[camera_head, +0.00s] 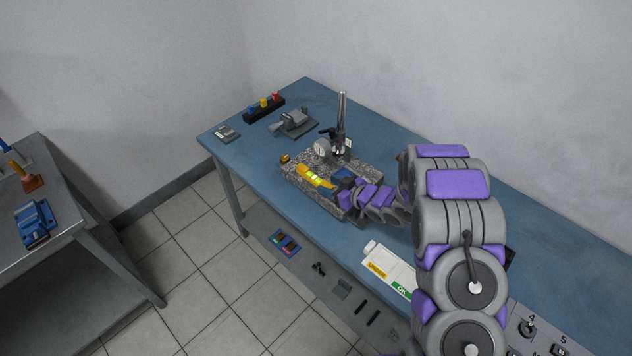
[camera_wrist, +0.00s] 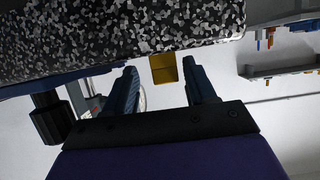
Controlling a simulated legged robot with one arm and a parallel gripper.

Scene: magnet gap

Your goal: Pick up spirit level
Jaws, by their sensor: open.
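The spirit level (camera_head: 314,176), yellow with bright green-yellow vials, lies on the speckled granite block (camera_head: 299,182) on the blue table. In the wrist view, where the granite block (camera_wrist: 120,30) fills the upper part, the yellow end of the spirit level (camera_wrist: 163,69) shows between my two fingers. My gripper (camera_wrist: 161,74) is open, with one finger on each side of that end, and a gap shows on both sides. In the head view, my gripper (camera_head: 341,181) is at the level's right end and partly hides the block's near right part.
A dial gauge stand (camera_head: 341,128) rises at the back of the granite block. A grey vise-like fixture (camera_head: 293,123) and a black rack with coloured pieces (camera_head: 264,108) stand farther back. A grey side table (camera_head: 70,215) stands at left.

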